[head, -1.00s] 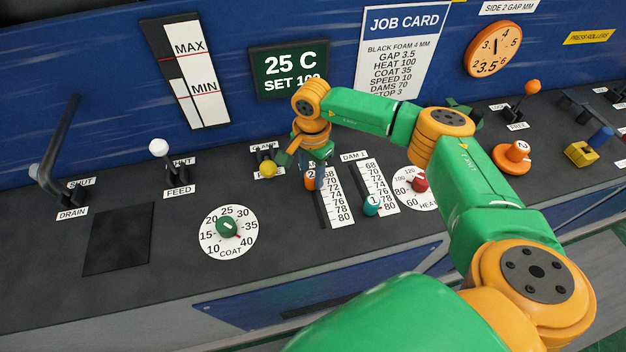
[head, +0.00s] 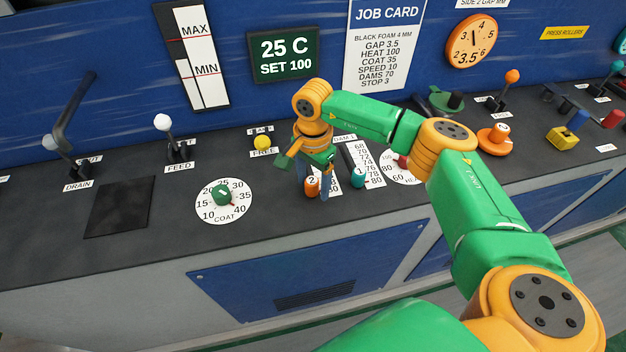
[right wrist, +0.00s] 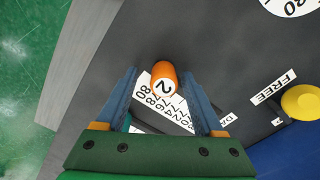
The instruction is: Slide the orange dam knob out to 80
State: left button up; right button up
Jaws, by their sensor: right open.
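The orange dam knob (head: 312,186), marked 2, stands at the lower, 80 end of its scale in the head view. In the right wrist view the orange knob (right wrist: 164,80) stands beside the 80 and 78 marks of its scale (right wrist: 158,100); its exact reading cannot be told. My right gripper (head: 313,194) is over it, one finger on each side. In the right wrist view my right gripper (right wrist: 160,72) is open, with gaps between the knob and both fingers. The gripper hides most of this scale in the head view. My left gripper is not in view.
The teal knob (head: 358,177), marked 1, stands close to the right on its own scale. A red knob on the HEAT dial (head: 398,168) is further right. A yellow knob (head: 262,143) is behind left, and the green COAT knob (head: 222,195) is left.

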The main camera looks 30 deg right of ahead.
aim_at(314, 181)
jog(key=shift+w+r, duration=0.1)
jog(key=shift+r, duration=0.15)
notch_tip(314, 181, up, 6)
jog(key=shift+r+b, duration=0.1)
jog(key=shift+b, duration=0.9)
jog(key=shift+r, duration=0.3)
